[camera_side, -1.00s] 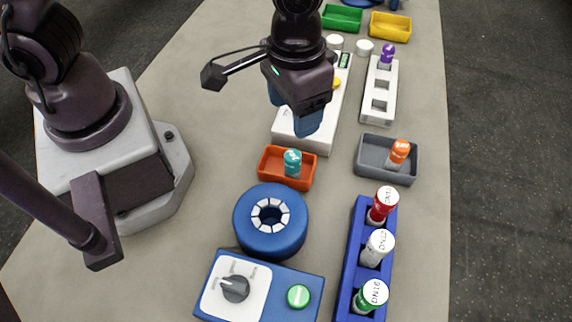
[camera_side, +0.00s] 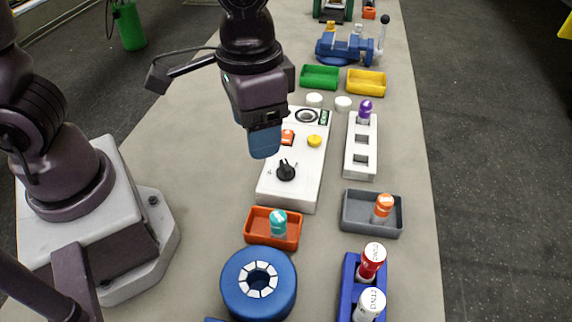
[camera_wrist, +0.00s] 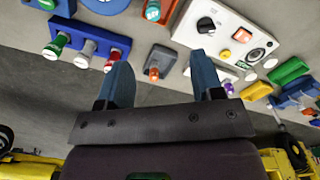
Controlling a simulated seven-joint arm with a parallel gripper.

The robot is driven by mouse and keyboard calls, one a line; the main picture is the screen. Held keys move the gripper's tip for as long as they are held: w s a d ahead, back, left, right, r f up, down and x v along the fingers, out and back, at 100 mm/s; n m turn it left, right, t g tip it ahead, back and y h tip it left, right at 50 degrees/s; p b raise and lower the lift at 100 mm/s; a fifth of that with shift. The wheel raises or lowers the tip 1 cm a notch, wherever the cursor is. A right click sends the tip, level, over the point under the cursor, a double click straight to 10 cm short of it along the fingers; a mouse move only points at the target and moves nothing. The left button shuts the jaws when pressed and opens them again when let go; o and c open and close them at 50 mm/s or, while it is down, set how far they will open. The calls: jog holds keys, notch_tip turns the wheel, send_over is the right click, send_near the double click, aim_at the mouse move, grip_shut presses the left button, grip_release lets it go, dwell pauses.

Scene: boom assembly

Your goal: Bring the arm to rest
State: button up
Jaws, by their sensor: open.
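My gripper (camera_side: 264,140) is up in the air, to the left of the white control box (camera_side: 308,160) in the side view, with its blue fingers pointing down. In the wrist view the two blue fingers of my gripper (camera_wrist: 160,85) stand well apart with nothing between them, so it is open and empty. The wrist view looks across the table from a tilt, with the white box (camera_wrist: 262,40) at the upper right beyond the fingers.
An orange tray (camera_side: 254,238) holds a teal-capped vial, and a grey tray (camera_side: 351,220) an orange-capped one. A blue round device (camera_side: 236,292), a blue rack (camera_side: 345,290), a white rack (camera_side: 352,165), green (camera_side: 320,84) and yellow (camera_side: 366,90) bins and a blue vise (camera_side: 350,47) stand around.

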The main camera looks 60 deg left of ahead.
jog(key=s+a+r+n+t, duration=0.1)
jog(key=s+a+r+t, duration=0.1)
jog(key=a+r, duration=0.3)
jog(key=s+a+r+n+t, duration=0.1)
jog(key=s+a+r+t, duration=0.2)
jog(key=a+r, duration=0.2)
jog(key=a, duration=0.3)
jog(key=shift+s+a+r+t, duration=0.15)
jog(key=shift+s+r+t, duration=0.1)
jog(key=shift+t, duration=0.05)
dwell(0.9)
